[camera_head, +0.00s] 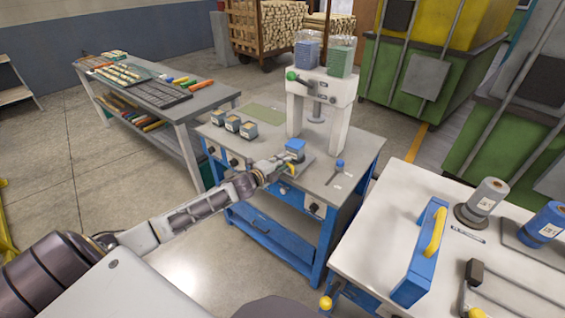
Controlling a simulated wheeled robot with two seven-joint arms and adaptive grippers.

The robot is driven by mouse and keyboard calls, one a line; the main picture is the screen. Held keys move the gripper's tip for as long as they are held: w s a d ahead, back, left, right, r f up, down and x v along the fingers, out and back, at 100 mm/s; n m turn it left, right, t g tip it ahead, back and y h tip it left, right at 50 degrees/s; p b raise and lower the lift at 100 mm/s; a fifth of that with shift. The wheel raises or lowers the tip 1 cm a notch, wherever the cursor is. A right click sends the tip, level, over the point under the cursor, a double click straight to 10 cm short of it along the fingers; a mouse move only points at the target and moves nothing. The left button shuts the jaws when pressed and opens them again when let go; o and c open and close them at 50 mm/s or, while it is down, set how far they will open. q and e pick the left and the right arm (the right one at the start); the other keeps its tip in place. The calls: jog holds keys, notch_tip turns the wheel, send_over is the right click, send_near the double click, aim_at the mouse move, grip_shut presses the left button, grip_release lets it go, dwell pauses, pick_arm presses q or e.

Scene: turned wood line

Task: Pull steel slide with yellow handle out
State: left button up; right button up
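The steel slide (304,162) lies on the blue-framed workbench (347,176), at the foot of the white press (346,117). A small blue block (296,145) sits on or just above it. A bit of yellow, likely the slide's handle (290,168), shows at its near end. My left gripper (280,164) is right at this handle, reaching in from the left. Its fingers are too small and too covered to tell whether they grip the handle. My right gripper is not in view.
Several small grey boxes (232,123) stand at the bench's left, near a green mat (262,114). A blue-handled tool (338,168) lies at right. The white table (385,224) at front right holds a blue yellow-handled piece (420,262) and rolls.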

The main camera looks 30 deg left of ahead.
pick_arm(q)
jog(key=shift+o, duration=0.7)
jog(key=shift+s+a+r, duration=0.1)
jog(key=shift+r, duration=0.1)
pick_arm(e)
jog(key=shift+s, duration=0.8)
pick_arm(q)
jog(key=shift+v, duration=0.8)
jog(key=v, duration=1)
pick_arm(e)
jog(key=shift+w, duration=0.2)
pick_arm(q)
jog(key=shift+s, duration=0.2)
jog(key=shift+n, duration=0.3)
